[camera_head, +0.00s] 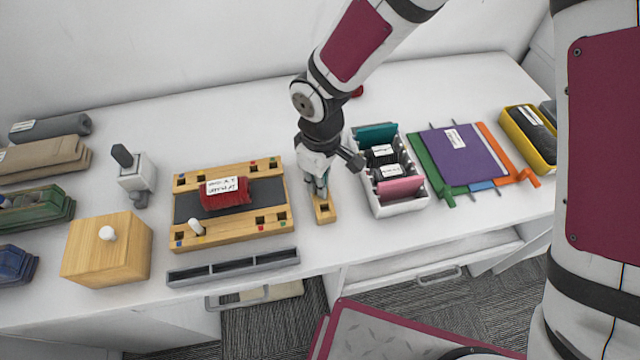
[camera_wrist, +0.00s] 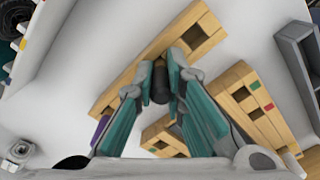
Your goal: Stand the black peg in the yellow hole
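My gripper (camera_head: 321,190) points down over a small wooden strip (camera_head: 325,217) with square holes, right of the wooden board. In the wrist view its teal fingers (camera_wrist: 160,72) are closed on both sides of the black peg (camera_wrist: 160,88). The peg is over the middle of the strip (camera_wrist: 133,82); whether its lower end is still in the strip is hidden. The wooden board (camera_head: 177,213) has pairs of square holes at its corners with small coloured marks. A white peg (camera_head: 196,227) stands in the near left corner.
A red labelled bundle (camera_head: 225,193) lies on the board's dark middle. A grey divided tray (camera_head: 233,267) lies in front. A white bin (camera_head: 402,208) with folders stands close right of my gripper. A wooden box (camera_head: 108,255) with a white knob is at left.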

